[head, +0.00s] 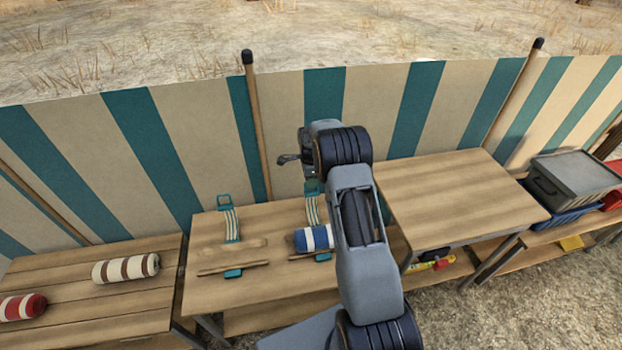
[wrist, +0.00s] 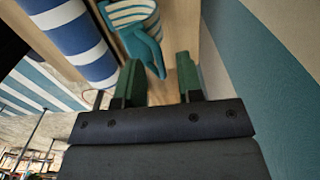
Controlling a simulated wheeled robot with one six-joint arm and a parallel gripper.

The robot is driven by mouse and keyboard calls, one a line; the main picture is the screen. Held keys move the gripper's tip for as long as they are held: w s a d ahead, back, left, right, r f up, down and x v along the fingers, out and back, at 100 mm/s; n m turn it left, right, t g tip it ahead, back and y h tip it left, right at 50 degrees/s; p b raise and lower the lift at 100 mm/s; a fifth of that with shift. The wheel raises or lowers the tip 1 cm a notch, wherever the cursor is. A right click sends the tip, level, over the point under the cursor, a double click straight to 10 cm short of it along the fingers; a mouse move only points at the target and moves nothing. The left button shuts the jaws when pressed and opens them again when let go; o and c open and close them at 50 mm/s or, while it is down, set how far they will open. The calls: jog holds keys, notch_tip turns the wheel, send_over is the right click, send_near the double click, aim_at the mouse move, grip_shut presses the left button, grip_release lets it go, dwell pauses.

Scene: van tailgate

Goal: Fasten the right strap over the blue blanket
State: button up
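The blue-and-white rolled blanket (head: 313,239) lies on the middle table, partly hidden by my arm; it also shows at the upper left of the wrist view (wrist: 78,38). The right strap (head: 312,210), cream-striped with a teal end loop (head: 311,187), lies behind the blanket. In the wrist view the striped strap (wrist: 130,12) and its teal loop (wrist: 148,50) are close ahead of my gripper (wrist: 163,72). My gripper's green fingers are apart, with the loop's tip near the gap. Contact cannot be told. A teal fitting (head: 323,256) sits in front of the blanket.
The left strap (head: 231,225) lies beside a wooden rail on the same table. A brown-striped roll (head: 126,268) and a red roll (head: 22,307) lie on the left table. The raised right tabletop (head: 455,200) is bare. A striped cloth fence (head: 285,100) stands behind.

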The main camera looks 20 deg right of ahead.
grip_shut()
dwell(0.3)
dwell(0.3)
